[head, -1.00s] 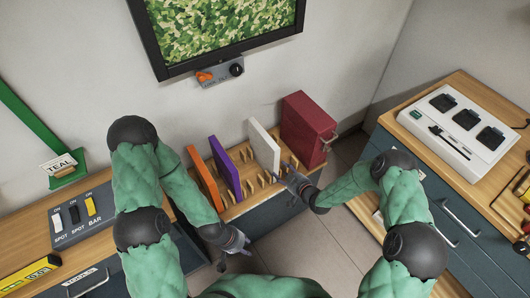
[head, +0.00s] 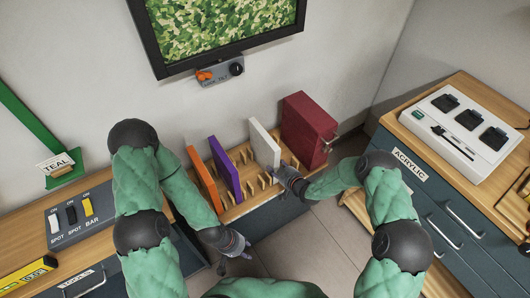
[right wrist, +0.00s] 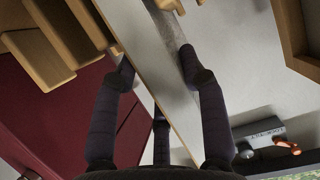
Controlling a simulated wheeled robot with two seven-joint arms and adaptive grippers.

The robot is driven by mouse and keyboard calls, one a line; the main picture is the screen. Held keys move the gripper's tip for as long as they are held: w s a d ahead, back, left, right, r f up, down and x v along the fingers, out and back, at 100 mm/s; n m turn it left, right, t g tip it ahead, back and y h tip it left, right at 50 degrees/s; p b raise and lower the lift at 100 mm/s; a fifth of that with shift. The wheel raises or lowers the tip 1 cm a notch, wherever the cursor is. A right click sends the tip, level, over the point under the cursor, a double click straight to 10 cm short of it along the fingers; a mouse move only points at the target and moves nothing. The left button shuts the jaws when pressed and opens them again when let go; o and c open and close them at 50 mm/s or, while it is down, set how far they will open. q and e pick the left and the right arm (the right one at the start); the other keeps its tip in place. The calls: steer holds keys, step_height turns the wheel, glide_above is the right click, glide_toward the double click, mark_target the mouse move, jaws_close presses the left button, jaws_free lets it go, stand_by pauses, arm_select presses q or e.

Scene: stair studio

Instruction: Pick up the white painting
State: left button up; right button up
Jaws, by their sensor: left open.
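The white painting (head: 264,143) stands upright in the wooden slotted rack (head: 233,212), between a purple panel and a dark red one. My right gripper (head: 283,176) is at its near lower edge. In the right wrist view, the painting (right wrist: 150,60) runs between the fingers of my right gripper (right wrist: 157,62), and the fingertips appear to touch both sides. The painting still stands in its slot. My left gripper (head: 242,250) is open and empty, low in front of the rack.
An orange panel (head: 203,178), a purple panel (head: 224,168) and a thick dark red panel (head: 308,130) share the rack. A drawer cabinet (head: 440,215) stands at the right. A wall screen (head: 220,30) hangs above. A switch box (head: 70,215) sits at the left.

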mark_target(279, 154)
jaws_close()
steer(key=shift+r, duration=0.55)
step_height(279, 154, up, 9)
steer(key=p, duration=0.3)
